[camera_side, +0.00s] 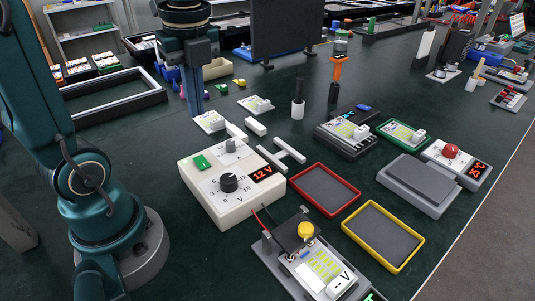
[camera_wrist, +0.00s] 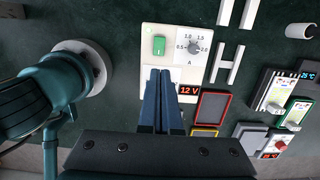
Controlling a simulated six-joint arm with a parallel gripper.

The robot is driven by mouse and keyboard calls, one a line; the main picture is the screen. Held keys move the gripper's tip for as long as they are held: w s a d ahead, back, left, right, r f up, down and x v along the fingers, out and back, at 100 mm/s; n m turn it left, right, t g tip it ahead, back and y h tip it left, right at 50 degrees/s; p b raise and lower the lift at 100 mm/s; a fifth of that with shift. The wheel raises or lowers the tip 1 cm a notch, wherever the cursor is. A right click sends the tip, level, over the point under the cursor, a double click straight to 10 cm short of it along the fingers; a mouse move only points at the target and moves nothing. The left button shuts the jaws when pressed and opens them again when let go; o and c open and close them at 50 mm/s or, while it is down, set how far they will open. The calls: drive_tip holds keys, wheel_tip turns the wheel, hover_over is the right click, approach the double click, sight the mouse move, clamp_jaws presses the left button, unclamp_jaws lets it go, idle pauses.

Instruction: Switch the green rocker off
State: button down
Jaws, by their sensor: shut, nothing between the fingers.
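The green rocker (camera_side: 202,162) sits on the top panel of a cream power supply box (camera_side: 215,203), near its back left corner. It also shows in the wrist view (camera_wrist: 159,45), on the left of the panel. I cannot tell which way it is tipped. My gripper (camera_side: 196,112) points down, shut and empty, well above the bench. In the wrist view my gripper's blue fingertips (camera_wrist: 160,70) appear just below the rocker and hide part of the panel. They are apart from the rocker.
The box also bears a black voltage knob (camera_side: 229,183), a smaller grey knob (camera_side: 231,146) and a red 12 V display (camera_side: 263,173). A red-rimmed tray (camera_side: 354,205) and a meter with a yellow button (camera_side: 306,231) stand nearby. White bars (camera_side: 290,150) lie behind the box.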

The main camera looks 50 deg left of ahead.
sight(201, 158)
drive_tip(key=shift+d+r, duration=0.15)
drive_tip(key=shift+r, duration=0.9)
drive_tip(key=shift+w+a, duration=0.1)
drive_tip(key=shift+a, duration=0.65)
drive_tip(key=f, duration=0.4)
drive_tip(key=a+f, duration=0.1)
drive_tip(key=f, duration=0.9)
drive_tip(key=shift+a, duration=0.35)
